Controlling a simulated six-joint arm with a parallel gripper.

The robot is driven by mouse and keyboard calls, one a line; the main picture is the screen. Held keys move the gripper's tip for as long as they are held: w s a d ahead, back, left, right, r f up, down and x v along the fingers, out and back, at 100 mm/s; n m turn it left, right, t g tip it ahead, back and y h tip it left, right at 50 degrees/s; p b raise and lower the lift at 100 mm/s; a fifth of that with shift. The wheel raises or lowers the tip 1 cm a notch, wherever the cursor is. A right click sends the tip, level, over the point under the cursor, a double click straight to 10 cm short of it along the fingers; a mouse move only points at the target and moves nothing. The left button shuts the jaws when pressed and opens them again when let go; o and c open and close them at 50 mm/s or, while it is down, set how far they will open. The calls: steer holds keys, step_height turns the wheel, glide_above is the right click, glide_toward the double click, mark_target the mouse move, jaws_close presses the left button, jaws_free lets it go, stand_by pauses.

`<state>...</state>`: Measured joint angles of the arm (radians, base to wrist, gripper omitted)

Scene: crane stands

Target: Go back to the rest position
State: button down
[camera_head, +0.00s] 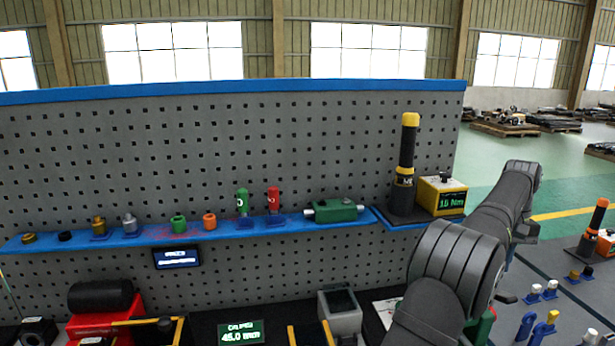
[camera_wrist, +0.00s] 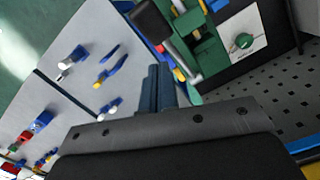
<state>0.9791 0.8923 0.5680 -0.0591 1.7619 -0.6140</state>
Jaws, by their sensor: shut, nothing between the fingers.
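My gripper (camera_wrist: 158,84) shows in the wrist view as two dark fingers side by side, shut with nothing between them. It is over the bench area, near a green holder (camera_wrist: 208,54) and a black-headed tool (camera_wrist: 152,22). In the head view my dark arm reaches in from the bottom right. My gripper is not clearly visible there, and the arm hides part of the bench behind it.
A pegboard (camera_head: 250,150) carries a blue shelf (camera_head: 150,236) with small fittings and a green vise-like block (camera_head: 336,210). A black and yellow tool (camera_head: 405,170) stands beside a yellow display box (camera_head: 440,196). A grey bin (camera_head: 341,312) stands below. Small blue-handled pieces (camera_wrist: 72,58) lie on a pale surface.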

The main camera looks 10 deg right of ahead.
step_height(320, 180, up, 6)
steer(key=f, duration=0.1)
glide_above(504, 294)
steer(key=w, duration=0.2)
steer(key=f, duration=0.3)
steer(key=d+f, duration=0.1)
steer(key=f, duration=0.1)
steer(key=shift+w+f, duration=0.1)
steer(key=shift+f, duration=0.05)
steer(key=shift+s+a+f, duration=0.2)
steer(key=shift+s+a, duration=0.15)
steer(key=shift+s, duration=0.4)
steer(key=w+a+r+n+g+h, duration=0.1)
steer(key=w+a+r+n+h, duration=0.15)
steer(key=r, duration=0.35)
steer(key=w+a+r+n+h, duration=0.1)
steer(key=w+a+r, duration=0.2)
steer(key=w+r, duration=0.15)
steer(key=shift+x, duration=2.85)
steer(key=shift+d, duration=0.15)
